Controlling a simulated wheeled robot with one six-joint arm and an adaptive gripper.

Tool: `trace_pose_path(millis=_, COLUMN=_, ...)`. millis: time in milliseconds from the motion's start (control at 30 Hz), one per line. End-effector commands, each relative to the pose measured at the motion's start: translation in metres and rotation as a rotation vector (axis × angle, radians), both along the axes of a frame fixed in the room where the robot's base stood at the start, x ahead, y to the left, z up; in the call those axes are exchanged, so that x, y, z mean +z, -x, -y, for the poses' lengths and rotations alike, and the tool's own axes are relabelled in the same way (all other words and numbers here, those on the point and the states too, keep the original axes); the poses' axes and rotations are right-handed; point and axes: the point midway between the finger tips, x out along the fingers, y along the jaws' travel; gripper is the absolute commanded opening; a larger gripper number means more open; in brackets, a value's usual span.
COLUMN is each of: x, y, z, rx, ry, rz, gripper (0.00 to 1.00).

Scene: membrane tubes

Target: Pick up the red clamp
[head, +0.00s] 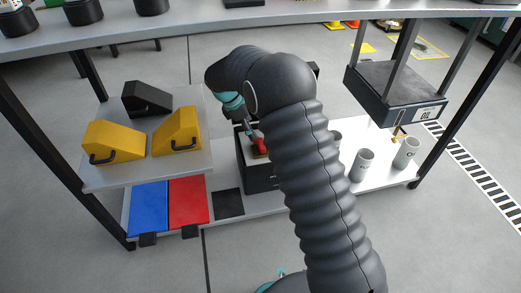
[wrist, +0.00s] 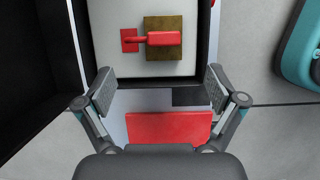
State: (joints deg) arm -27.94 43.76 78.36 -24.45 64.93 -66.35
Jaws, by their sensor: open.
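The red clamp (wrist: 160,39) lies over a brown square block (wrist: 164,22) on a pale surface inside a dark-walled box, near the top of the wrist view. A small red plate (wrist: 129,46) is at its left end. In the head view, the red clamp (head: 260,147) shows small in the black box (head: 262,180), partly hidden by my arm. My gripper (wrist: 160,90) is open and empty, its fingers wide apart. The clamp appears beyond the fingertips, between their lines, untouched. In the head view my gripper (head: 249,128) points down over the box.
A grey upper shelf (head: 200,30) and its dark posts surround my arm. White cups (head: 362,164) stand right of my arm, below a hanging dark box (head: 398,92).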

Motion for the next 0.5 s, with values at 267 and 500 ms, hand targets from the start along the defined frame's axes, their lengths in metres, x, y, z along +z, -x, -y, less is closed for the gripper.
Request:
trace_pose_path(millis=267, x=-0.041, y=-0.004, z=0.016, rx=-0.001, ry=0.0, rz=-0.001, gripper=0.94)
trace_pose_path(millis=500, x=-0.05, y=-0.004, z=0.02, rx=-0.001, ry=0.0, rz=0.0, gripper=0.94)
